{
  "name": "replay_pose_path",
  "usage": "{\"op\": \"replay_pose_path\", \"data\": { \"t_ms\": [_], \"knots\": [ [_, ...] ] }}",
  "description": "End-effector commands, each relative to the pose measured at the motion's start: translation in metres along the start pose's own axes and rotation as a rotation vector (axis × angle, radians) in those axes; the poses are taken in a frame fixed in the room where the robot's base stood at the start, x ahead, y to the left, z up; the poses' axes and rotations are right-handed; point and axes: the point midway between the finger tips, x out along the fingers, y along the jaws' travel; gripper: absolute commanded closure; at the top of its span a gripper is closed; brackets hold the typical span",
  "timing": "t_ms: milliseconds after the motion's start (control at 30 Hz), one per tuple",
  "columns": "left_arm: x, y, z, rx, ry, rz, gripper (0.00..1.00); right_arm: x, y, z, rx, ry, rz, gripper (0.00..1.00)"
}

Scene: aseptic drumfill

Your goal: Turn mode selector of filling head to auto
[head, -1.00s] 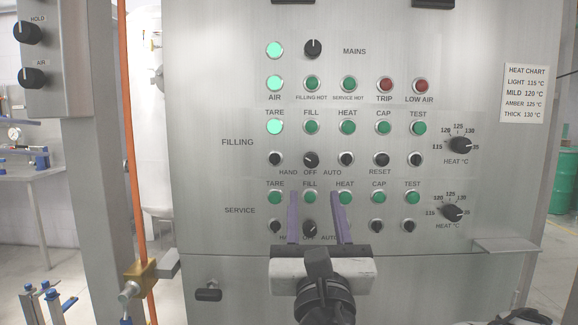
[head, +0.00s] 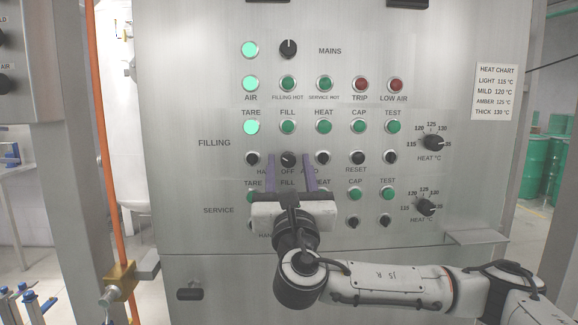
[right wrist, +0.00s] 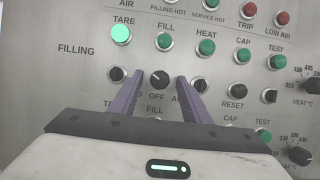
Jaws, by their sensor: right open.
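The filling mode selector (head: 288,159) is a round black knob in the FILLING row, above the OFF label and between HAND and AUTO. In the right wrist view the knob (right wrist: 159,79) shows a pale pointer line slanting to the upper left. My right gripper (head: 289,157) is open and empty, with its purple fingers pointing at the panel. One fingertip shows on each side of the knob; I cannot tell whether they touch it. The fingers partly cover the HAND and AUTO labels. My left gripper is not in view.
Black knobs (head: 252,158) and (head: 323,158) flank the selector closely. Green FILL button (head: 288,127) is above it. The SERVICE row below is partly hidden by my gripper. A small shelf (head: 476,237) juts out at lower right; an orange pipe (head: 105,150) runs at left.

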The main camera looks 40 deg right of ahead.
Motion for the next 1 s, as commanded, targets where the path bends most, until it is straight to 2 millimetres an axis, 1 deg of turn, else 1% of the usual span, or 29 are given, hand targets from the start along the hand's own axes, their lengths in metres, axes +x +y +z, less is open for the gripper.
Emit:
{"op": "replay_pose_path", "data": {
  "t_ms": [67,100,333,667,867,1000],
  "knots": [
    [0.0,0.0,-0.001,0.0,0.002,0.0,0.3,0.0,0.0,0.0,0.0,0.0,0.0,0.57],
    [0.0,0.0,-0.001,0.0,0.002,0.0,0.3,0.0,0.0,0.0,0.0,0.0,0.0,0.59],
    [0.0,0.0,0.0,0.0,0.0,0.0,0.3,0.0,0.0,0.0,0.0,0.0,0.0,0.97],
    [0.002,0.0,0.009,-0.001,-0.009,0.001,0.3,-0.001,0.001,-0.001,0.042,0.0,-0.016,0.98],
    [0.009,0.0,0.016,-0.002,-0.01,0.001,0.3,-0.002,0.003,-0.003,0.147,0.002,-0.059,0.98],
    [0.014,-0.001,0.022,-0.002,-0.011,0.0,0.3,-0.002,0.004,-0.004,0.255,0.003,-0.104,0.98]
  ]
}}
